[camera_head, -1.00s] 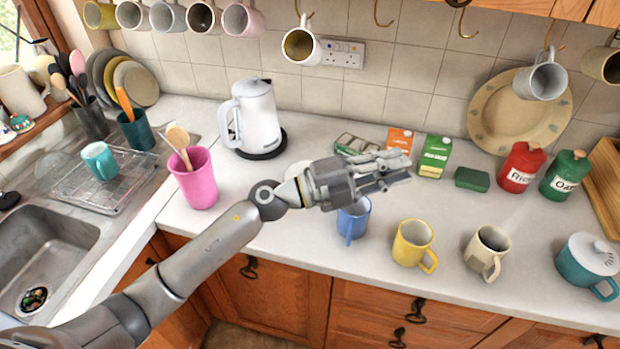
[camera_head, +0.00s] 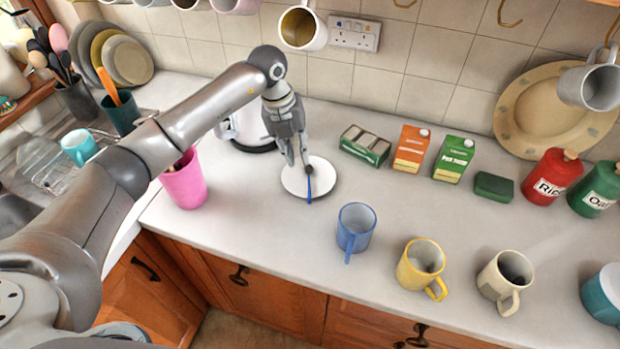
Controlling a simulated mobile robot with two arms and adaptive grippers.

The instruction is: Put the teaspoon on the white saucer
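The white saucer (camera_head: 291,186) lies on the counter, left of the blue mug. A thin blue object with a dark, rounded far end, seemingly the teaspoon (camera_head: 309,190), lies across or just above the saucer, its blue end toward the front rim. My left gripper (camera_head: 304,163) points down over the back of the saucer, with its fingers close together at the dark end of the spoon. I cannot tell whether the fingers grip it or only touch or overlap it. My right gripper is not in view.
A pink cup (camera_head: 186,183) with wooden utensils stands left of the saucer, partly behind my arm. The kettle (camera_head: 252,135) is close behind. A blue mug (camera_head: 356,229), a yellow mug (camera_head: 421,263) and a cream mug (camera_head: 504,279) stand to the right. Boxes stand behind, and clear counter lies between.

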